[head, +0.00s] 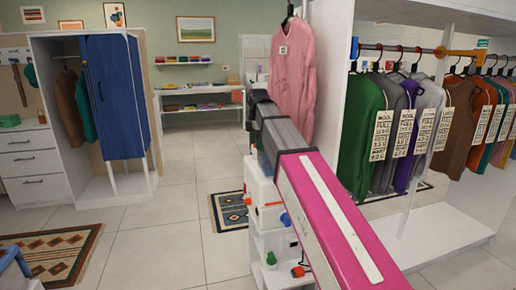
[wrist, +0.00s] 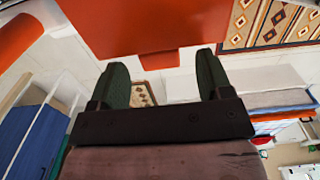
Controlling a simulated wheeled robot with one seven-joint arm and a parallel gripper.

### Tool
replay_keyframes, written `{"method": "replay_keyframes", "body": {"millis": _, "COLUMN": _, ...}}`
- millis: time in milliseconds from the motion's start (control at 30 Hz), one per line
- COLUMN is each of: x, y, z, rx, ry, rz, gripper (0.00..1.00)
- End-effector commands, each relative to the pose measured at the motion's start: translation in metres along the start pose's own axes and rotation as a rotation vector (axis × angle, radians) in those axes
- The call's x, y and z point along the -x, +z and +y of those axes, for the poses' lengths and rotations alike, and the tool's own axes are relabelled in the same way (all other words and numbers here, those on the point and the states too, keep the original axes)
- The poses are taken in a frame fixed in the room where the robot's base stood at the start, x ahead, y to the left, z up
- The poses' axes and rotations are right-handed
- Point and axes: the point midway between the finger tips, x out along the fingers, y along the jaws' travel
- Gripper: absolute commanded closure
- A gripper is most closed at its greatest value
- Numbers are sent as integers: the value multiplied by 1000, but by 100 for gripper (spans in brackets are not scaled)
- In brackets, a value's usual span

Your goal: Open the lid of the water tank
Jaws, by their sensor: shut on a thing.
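In the wrist view the two dark green fingers of my gripper (wrist: 161,58) stand apart, with their tips at the lower edge of a broad, smooth orange-red piece (wrist: 140,28). My gripper is shut on this piece; whether it is the tank's lid I cannot tell. In the head view my pink and grey arm reaches forward over a white unit (head: 258,215) with small coloured knobs. A bluish part (head: 265,168) shows beside the arm at the unit's top and may be the water tank. My gripper is hidden behind the arm there.
A pink sweater (head: 295,70) hangs just beyond the arm. The wardrobe (head: 465,222) at the right holds several tagged garments. Patterned rugs (head: 55,252) lie on the tiles; the floor at middle left is clear.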

Motion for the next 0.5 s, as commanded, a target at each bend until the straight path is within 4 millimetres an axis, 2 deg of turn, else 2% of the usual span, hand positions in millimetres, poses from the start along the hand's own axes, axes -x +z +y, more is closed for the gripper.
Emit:
{"method": "replay_keyframes", "body": {"millis": 133, "x": 2, "y": 2, "z": -2, "rx": -1, "ry": -3, "rz": 0, "gripper": 34}}
{"method": "replay_keyframes", "body": {"millis": 400, "x": 17, "y": 9, "z": 0, "rx": 0, "ry": -2, "rz": 0, "gripper": 100}}
{"method": "replay_keyframes", "body": {"millis": 500, "x": 24, "y": 12, "z": 0, "rx": 0, "ry": -1, "rz": 0, "gripper": 100}}
